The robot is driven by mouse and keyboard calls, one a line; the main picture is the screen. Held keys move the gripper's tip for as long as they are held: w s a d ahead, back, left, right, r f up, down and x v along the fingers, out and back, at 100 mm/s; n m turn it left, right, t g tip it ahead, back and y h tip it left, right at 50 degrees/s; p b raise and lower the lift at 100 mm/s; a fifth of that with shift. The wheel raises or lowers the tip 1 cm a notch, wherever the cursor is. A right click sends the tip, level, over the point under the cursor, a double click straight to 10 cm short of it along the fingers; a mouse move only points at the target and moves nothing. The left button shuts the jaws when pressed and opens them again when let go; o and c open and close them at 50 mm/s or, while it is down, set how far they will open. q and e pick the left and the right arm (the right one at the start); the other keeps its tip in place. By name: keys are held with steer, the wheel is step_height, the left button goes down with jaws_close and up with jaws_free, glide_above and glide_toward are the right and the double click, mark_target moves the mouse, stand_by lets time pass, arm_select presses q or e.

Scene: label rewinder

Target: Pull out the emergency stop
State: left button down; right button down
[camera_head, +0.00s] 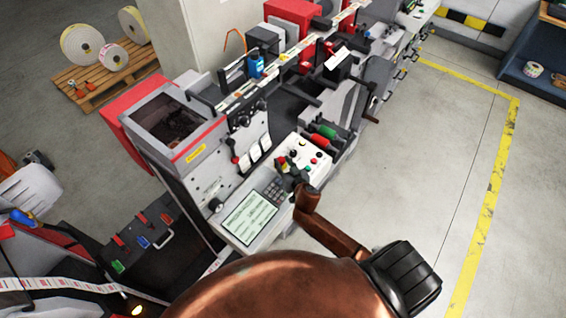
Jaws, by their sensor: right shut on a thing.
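The label rewinder's control panel (303,152) slopes toward me in the middle of the camera_head view, with several small buttons. The emergency stop (283,165), small and red with some yellow, sits at the panel's left part, above the keypad. My right gripper (286,174) is at the stop, shut on it; its fingers and dark body hide part of it. My copper right arm comes up from the bottom of the view. How far the stop is out cannot be told. My left gripper is not in view.
A lit screen (248,217) and a grey keypad (273,190) lie just below the stop. Green and red-handled tools (325,131) are in a tray behind the panel. A pallet (104,82) with label rolls stands far left. The floor on the right is clear.

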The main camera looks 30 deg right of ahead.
steer(key=c, duration=1.5)
jaws_free()
steer(key=shift+r, duration=0.1)
steer(key=v, duration=1.2)
